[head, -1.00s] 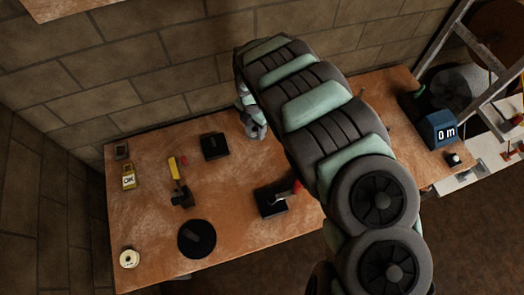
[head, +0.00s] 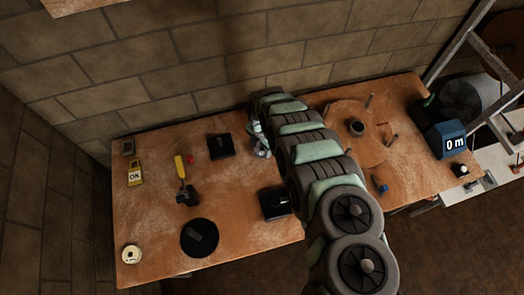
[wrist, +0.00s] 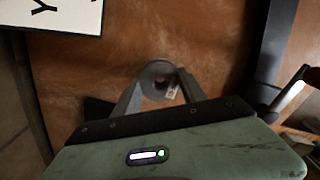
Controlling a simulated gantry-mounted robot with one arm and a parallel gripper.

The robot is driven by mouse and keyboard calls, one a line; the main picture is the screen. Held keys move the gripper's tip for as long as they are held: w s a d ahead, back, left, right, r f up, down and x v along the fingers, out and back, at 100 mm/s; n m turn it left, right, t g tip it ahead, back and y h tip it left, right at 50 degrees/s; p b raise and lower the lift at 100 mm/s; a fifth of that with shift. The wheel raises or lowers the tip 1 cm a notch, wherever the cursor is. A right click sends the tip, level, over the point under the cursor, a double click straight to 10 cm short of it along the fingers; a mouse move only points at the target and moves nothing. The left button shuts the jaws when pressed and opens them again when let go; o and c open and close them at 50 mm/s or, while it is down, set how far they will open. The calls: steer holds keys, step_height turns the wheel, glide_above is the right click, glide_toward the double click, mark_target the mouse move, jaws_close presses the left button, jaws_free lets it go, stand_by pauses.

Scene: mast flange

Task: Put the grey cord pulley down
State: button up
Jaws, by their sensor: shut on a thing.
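The grey cord pulley (wrist: 155,72) shows in the wrist view as a grey ring with a dark hole. A small pale tag with a mark sits at its right side. My gripper (wrist: 158,88) is shut on it, one finger on each side. Brown worktop shows behind the pulley; I cannot tell whether they touch. In the head view my gripper (head: 260,142) is over the back middle of the brown table (head: 235,195), partly covered by my arm. The pulley cannot be made out there.
A black block (head: 220,146), a yellow-handled tool (head: 181,168), a yellow OK device (head: 135,174), a black disc (head: 199,238) and a white roll (head: 131,254) are on the left. A black box (head: 273,204) is beside my arm. A round wooden reel (head: 345,120) and a blue meter (head: 447,138) are right.

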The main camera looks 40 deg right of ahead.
mark_target(262, 152)
step_height(262, 152, down, 2)
steer(key=shift+a+f, duration=0.1)
steer(key=shift+a, duration=0.05)
steer(key=shift+f, duration=0.5)
steer(key=shift+f, duration=0.15)
steer(key=o, duration=1.4)
steer(key=shift+s+r, duration=0.1)
steer(key=shift+r, duration=6.1)
